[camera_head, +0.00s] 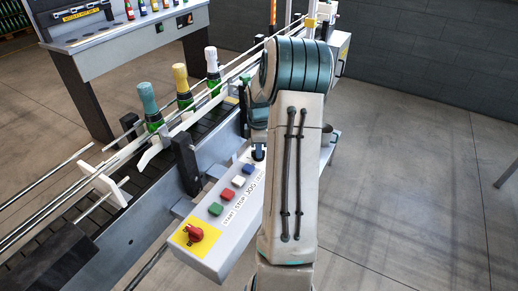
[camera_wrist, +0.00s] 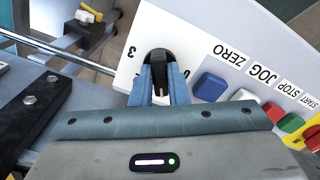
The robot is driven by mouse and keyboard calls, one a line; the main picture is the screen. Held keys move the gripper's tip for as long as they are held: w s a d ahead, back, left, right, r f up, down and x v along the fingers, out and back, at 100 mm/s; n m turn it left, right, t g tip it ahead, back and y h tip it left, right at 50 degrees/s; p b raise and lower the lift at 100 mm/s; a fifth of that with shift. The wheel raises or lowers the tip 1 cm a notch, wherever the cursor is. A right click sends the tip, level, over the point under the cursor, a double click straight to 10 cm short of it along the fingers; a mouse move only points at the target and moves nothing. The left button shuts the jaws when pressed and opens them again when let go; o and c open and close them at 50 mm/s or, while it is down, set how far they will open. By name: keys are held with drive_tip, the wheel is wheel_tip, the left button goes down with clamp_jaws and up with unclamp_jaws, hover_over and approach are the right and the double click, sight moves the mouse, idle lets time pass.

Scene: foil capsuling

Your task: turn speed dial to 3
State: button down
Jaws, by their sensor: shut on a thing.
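The speed dial is a black knob (camera_wrist: 159,66) on a white plate (camera_wrist: 126,72) in the wrist view. A 3 shows on the plate left of the knob, and another mark is partly covered at its right. My gripper (camera_wrist: 157,88) has its two blue fingers shut on the knob, one at each side. The knob's pointer direction is not clear. In the head view my gripper (camera_head: 258,150) is at the far end of the control panel (camera_head: 226,233), and my arm hides most of the dial.
Blue, white, red and green buttons (camera_head: 215,209) run along the panel beside the dial. A red emergency stop knob (camera_head: 196,234) on a yellow plate is at the near end. Foil-topped bottles (camera_head: 183,88) stand on the conveyor behind.

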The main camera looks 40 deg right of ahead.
drive_tip(key=m, duration=0.2)
drive_tip(key=shift+m+b, duration=0.3)
drive_tip(key=shift+b, duration=0.05)
drive_tip(key=m+b, duration=0.1)
drive_tip(key=m, duration=0.3)
drive_tip(key=shift+m, duration=0.3)
drive_tip(key=m+b, duration=0.1)
drive_tip(key=m, duration=0.5)
drive_tip(key=shift+w, duration=0.1)
drive_tip(key=m, duration=0.5)
drive_tip(key=shift+m, duration=0.4)
drive_tip(key=m, duration=0.4)
drive_tip(key=shift+r+m, duration=0.1)
drive_tip(key=shift+m, duration=0.2)
drive_tip(key=c, duration=1.4)
unclamp_jaws()
